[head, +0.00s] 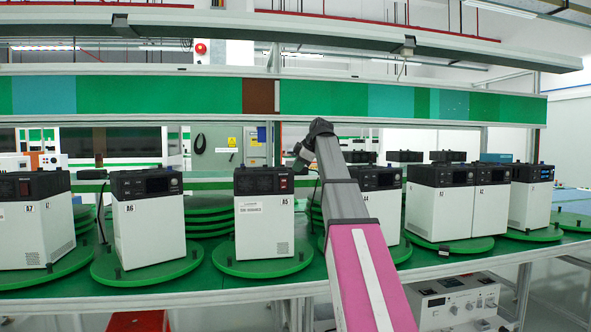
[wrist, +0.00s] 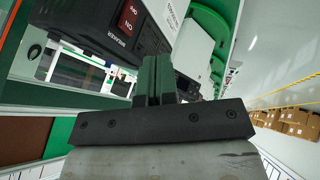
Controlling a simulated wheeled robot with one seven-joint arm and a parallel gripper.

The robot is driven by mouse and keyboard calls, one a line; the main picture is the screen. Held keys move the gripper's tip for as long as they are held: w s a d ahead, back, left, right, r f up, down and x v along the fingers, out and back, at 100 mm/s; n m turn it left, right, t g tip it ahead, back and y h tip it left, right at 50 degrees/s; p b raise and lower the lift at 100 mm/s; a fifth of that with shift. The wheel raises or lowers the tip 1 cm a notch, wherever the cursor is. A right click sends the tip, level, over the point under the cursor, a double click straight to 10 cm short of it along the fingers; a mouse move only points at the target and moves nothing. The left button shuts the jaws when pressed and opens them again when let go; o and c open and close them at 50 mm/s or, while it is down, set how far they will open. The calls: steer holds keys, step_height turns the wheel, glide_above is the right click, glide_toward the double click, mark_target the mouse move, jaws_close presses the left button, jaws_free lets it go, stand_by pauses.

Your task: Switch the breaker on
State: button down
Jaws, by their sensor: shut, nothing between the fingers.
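The breaker is a red rocker switch (wrist: 129,14) on a black panel, with ON, OFF and BREAKER lettering, at the top of the wrist view. In the head view a red switch (head: 283,184) shows on the black top panel of the white unit marked A5 (head: 262,225). My gripper (wrist: 157,62) is shut and empty, its fingers pointing up in the wrist view, below and right of the rocker and apart from it in the picture. In the head view my gripper (head: 300,163) is small and dark, just above right of A5. Which way the rocker is tipped I cannot tell.
Similar units stand on green turntables along the green bench: A6 (head: 147,225) to the left, A4 (head: 380,205) behind my arm, and A2 (head: 490,208) further right. A long shelf (head: 350,40) runs overhead. Boxes (wrist: 290,122) show far right in the wrist view.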

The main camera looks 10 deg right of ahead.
mark_target(282, 183)
steer(key=shift+w+a+f, duration=0.5)
steer(key=shift+w+f, duration=0.45)
steer(key=shift+w, duration=0.4)
steer(key=shift+w+a+f, duration=0.55)
steer(key=shift+w+f, duration=0.45)
steer(key=shift+w, duration=0.3)
steer(key=shift+w+a+f, duration=0.5)
steer(key=shift+w+f, duration=0.45)
steer(key=shift+w, duration=0.4)
steer(key=shift+w+r, duration=0.15)
steer(key=shift+w, duration=0.25)
steer(key=shift+s, duration=0.1)
steer(key=shift+r, duration=0.75)
